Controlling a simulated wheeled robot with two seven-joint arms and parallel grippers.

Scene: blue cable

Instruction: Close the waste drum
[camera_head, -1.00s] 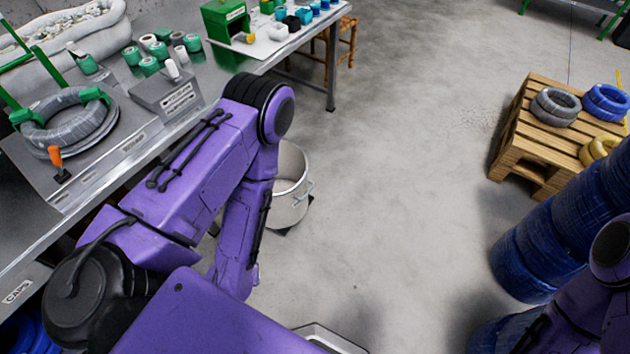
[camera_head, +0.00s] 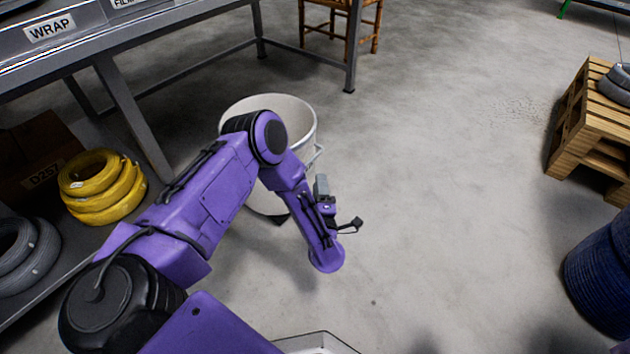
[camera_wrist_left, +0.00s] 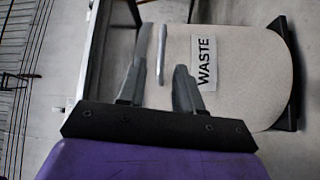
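The white waste drum (camera_head: 305,125) stands on the floor beyond my left arm, and its top looks open, with the pale inside wall showing. In the left wrist view the drum (camera_wrist_left: 245,75) lies sideways in the picture, with a WASTE label (camera_wrist_left: 204,62) and a pale bar handle (camera_wrist_left: 162,52) on its side. My left gripper (camera_head: 321,184) is beside the drum's right side, near the handle (camera_head: 317,155). In the wrist view its two fingers (camera_wrist_left: 160,75) are apart, with the handle showing ahead between them; contact is unclear. No lid can be made out. My right gripper is out of view.
A metal workbench (camera_head: 150,25) runs along the upper left, its leg near the drum. Yellow coils (camera_head: 103,187) and grey coils (camera_head: 22,255) lie on its lower shelf. The middle floor is clear.

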